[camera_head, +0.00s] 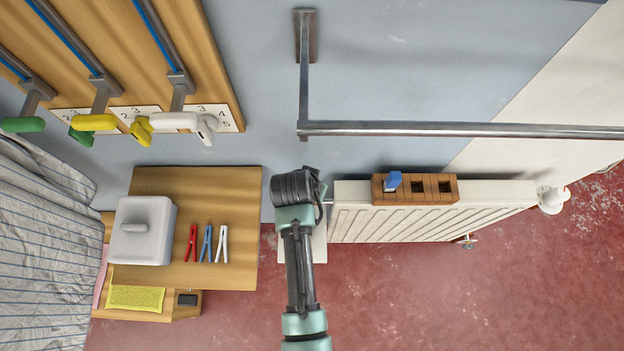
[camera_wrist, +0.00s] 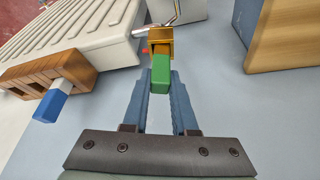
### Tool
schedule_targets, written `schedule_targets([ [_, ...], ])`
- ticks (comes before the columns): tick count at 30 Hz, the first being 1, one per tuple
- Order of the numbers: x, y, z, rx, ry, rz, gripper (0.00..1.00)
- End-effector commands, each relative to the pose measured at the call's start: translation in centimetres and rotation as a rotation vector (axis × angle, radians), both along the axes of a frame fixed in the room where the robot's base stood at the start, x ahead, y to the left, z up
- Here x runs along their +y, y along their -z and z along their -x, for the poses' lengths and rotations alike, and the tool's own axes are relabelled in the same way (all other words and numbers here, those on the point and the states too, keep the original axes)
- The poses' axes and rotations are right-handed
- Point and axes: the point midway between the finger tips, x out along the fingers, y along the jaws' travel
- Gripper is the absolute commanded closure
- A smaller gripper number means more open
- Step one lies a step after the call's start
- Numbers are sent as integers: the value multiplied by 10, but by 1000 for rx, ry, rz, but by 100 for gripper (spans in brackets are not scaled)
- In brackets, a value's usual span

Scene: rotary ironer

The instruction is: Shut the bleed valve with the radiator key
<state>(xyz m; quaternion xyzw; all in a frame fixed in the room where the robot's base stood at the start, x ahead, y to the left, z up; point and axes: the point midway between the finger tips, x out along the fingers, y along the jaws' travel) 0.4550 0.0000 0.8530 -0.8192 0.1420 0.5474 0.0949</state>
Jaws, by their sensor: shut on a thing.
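My gripper (camera_wrist: 160,88) is shut on the green handle of a key (camera_wrist: 160,73). The key has a squared brass-coloured head (camera_wrist: 160,40) pointing away from the fingers. A thin metal fitting (camera_wrist: 166,20) is just beyond the head, near the end of the white radiator (camera_wrist: 80,40). I cannot tell whether the head is around the fitting or only in front of it. In the head view my arm is at the left end of the radiator (camera_head: 430,228) and hides the green key, the fingers and the bleed valve.
A wooden holder (camera_head: 447,190) with a blue-handled piece (camera_head: 393,181) sits on the radiator top. A metal rail (camera_head: 460,130) runs above. A wooden table (camera_head: 240,215) with a white box (camera_head: 143,230) and several pegs stands left. Red floor (camera_head: 520,290) is clear at right.

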Motion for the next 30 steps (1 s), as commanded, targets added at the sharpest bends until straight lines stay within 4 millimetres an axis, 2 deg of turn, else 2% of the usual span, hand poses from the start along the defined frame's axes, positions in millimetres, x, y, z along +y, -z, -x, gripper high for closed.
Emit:
schedule_targets([
  [5, 0, 0, 0, 1, 27, 0, 100],
  [8, 1, -1, -1, 0, 115, 1, 100],
  [30, 1, 2, -1, -1, 958, 1, 100],
])
